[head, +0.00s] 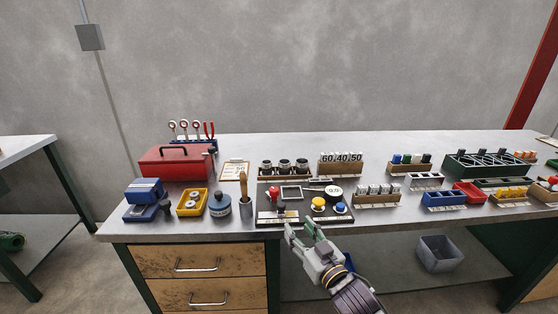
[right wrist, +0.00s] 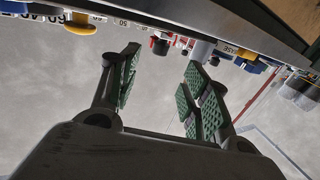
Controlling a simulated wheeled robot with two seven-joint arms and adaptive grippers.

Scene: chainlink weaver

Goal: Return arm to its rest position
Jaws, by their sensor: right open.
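My right gripper (head: 304,233) is in front of the workbench's front edge, just below the black control panel (head: 287,217) in the head view. Its two fingers are apart and nothing is between them. In the right wrist view the open fingers with green pads (right wrist: 160,88) show against the grey wall, with bench items along the top of the picture. My left gripper is not in view.
The metal workbench (head: 230,236) holds a red toolbox (head: 175,162), a yellow tray (head: 192,203), a blue-grey pot (head: 220,205) and several racks. Wooden drawers (head: 200,262) are under its left part. A grey bin (head: 439,254) stands on the lower shelf.

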